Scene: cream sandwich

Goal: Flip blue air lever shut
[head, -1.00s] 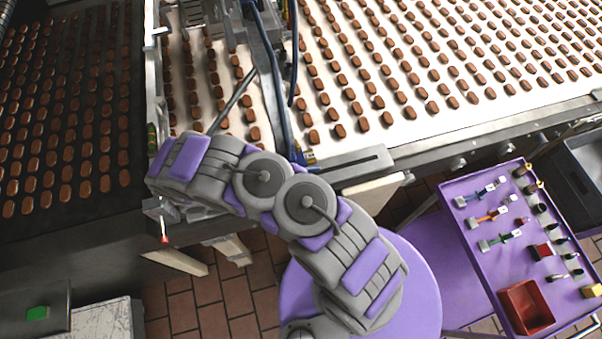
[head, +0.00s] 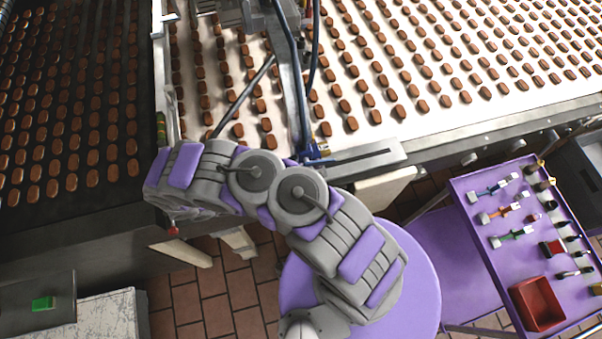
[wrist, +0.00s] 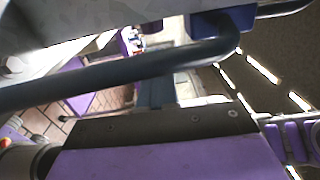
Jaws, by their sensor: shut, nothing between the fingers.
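In the wrist view my gripper (wrist: 157,92) shows as narrow dark fingers, shut and empty, above a dark bracket. A blue block (wrist: 222,22) is at the top, beyond a bent dark rod; I cannot tell if it is the lever.
A white belt (head: 440,117) carries rows of chocolate pieces, with a dark belt (head: 65,219) at left. A metal frame with hoses stands over the belt. A purple tool cart (head: 478,245) with a red bin (head: 537,303) stands at right. Brick floor shows between.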

